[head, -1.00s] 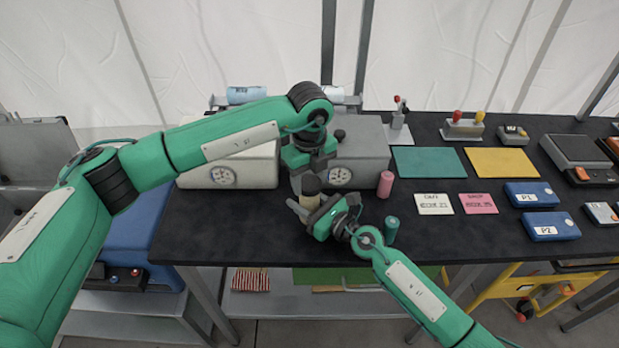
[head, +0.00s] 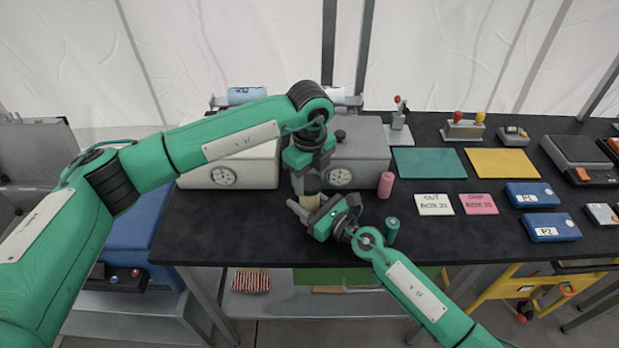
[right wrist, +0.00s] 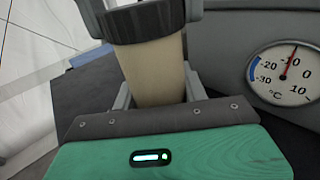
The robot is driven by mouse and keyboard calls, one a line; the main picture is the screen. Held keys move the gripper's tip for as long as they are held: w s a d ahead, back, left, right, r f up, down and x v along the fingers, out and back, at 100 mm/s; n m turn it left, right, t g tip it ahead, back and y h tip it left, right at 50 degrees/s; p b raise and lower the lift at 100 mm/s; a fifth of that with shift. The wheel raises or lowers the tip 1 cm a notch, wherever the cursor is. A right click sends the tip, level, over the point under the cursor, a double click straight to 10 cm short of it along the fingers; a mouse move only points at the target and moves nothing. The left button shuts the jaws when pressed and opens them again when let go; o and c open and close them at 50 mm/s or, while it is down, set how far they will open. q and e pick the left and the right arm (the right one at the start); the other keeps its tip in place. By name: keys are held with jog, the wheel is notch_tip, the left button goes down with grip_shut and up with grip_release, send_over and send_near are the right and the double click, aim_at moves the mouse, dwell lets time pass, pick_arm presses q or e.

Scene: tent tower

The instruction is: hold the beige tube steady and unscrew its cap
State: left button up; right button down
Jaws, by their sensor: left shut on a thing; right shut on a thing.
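The beige tube (right wrist: 155,72) stands upright in the right wrist view, with a dark ribbed cap (right wrist: 145,22) on top. In the head view the tube (head: 311,201) shows only as a small piece in front of the grey box. My right gripper (head: 309,207) is shut on the tube's body from the front right. My left gripper (head: 311,182) points down from above and is shut on the cap. Its grey fingers lie on both sides of the cap at the top of the right wrist view. Most of the tube's lower part is hidden behind the right gripper.
Two boxes with round dials stand close behind, one white (head: 261,165) and one grey (head: 366,158). A pink tube (head: 385,184) and a green tube (head: 392,229) stand to the right. The dark table (head: 225,225) is clear at front left.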

aim_at(310, 182)
pick_arm(q)
jog(key=shift+r, duration=1)
jog(key=shift+r, duration=0.1)
jog(key=shift+r, duration=1.9)
pick_arm(e)
jog(key=c, duration=0.7)
grip_release()
